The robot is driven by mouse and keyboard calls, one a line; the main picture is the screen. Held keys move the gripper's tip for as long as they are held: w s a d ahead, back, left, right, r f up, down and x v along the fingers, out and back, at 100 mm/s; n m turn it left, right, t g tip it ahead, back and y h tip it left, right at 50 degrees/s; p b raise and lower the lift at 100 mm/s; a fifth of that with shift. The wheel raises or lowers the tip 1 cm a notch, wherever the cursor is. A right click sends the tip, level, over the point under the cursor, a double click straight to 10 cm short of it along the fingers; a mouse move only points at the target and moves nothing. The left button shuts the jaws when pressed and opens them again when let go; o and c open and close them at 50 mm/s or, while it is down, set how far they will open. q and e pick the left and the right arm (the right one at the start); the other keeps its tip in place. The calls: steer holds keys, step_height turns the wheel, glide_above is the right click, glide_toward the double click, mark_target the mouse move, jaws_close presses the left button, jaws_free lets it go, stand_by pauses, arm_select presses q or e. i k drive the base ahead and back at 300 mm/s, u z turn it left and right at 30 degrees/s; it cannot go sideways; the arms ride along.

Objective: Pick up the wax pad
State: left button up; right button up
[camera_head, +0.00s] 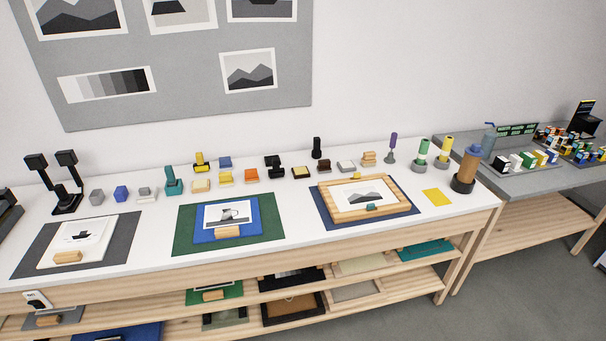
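I cannot tell for sure which thing is the wax pad. Small pad-like blocks stand along the back half of the white table: a cream block (201,186), a yellow block (225,178), an orange block (251,176), a dark-based block with a cream top (300,172), a pale grey-white block (346,165) and a tan stacked block (369,159). A flat yellow square (437,197) lies near the table's right end. Neither of my grippers shows in the head view.
Mats with pictures lie along the front: a grey mat (30,254), a green mat (270,231) and a navy mat (327,217) under a wooden frame (326,198). A brown bottle (468,165) stands at the right. Shelves below hold boards. A grey side table (520,181) adjoins.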

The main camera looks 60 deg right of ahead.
mark_target(226, 179)
steer(key=z, duration=1.95)
